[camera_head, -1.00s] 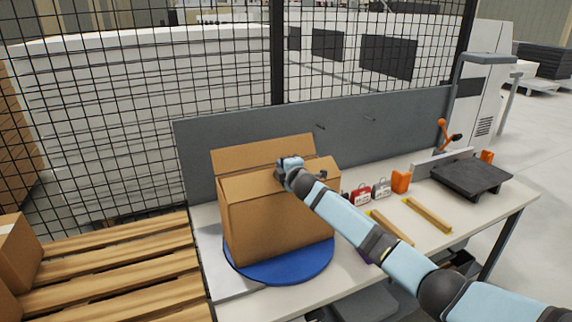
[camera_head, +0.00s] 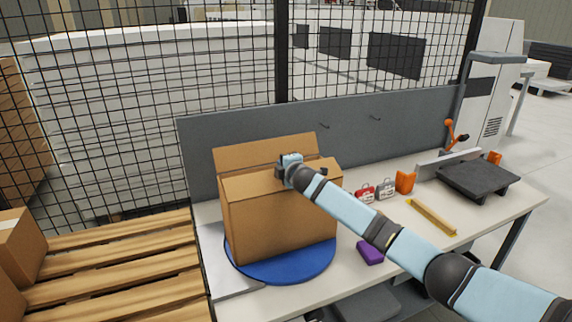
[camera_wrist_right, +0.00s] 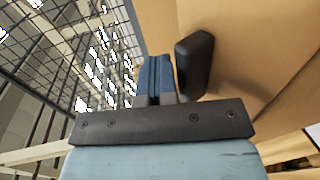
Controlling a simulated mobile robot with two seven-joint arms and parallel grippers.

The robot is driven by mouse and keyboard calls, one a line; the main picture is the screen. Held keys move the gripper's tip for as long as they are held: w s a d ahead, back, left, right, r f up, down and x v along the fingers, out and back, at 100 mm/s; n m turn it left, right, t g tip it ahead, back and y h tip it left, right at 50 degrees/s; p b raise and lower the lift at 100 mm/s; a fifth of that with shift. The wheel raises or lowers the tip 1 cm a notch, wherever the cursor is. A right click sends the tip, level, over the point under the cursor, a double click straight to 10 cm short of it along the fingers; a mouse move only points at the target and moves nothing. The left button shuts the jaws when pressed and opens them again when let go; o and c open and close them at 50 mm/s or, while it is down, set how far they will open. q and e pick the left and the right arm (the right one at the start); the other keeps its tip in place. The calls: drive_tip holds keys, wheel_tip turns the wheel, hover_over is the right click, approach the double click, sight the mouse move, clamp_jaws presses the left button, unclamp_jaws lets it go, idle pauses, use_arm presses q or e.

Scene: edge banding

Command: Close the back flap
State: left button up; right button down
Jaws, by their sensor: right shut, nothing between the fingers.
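The brown cardboard box (camera_head: 278,222) stands upright on a blue round turntable (camera_head: 285,270). Its back flap (camera_head: 262,152) stands raised along the far edge, leaning back. My right gripper (camera_head: 287,162) is over the box top, in front of the back flap. Whether it touches cardboard is unclear. In the right wrist view the fingers (camera_wrist_right: 157,78) are together and empty, with cardboard (camera_wrist_right: 245,50) filling the right side. My left gripper is not in view.
A grey panel (camera_head: 400,118) and a wire fence stand behind the table. A wooden pallet (camera_head: 120,265) is at left.

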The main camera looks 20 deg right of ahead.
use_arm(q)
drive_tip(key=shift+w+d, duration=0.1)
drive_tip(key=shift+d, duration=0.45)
use_arm(e)
drive_tip(key=shift+w+f+g, duration=0.2)
drive_tip(key=shift+g, duration=0.5)
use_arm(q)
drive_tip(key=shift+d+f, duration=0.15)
use_arm(e)
drive_tip(key=shift+w+f+g, duration=0.1)
drive_tip(key=shift+g, duration=0.2)
idle(0.4)
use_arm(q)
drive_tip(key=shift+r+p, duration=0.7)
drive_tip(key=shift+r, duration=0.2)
use_arm(e)
drive_tip(key=shift+r, duration=0.85)
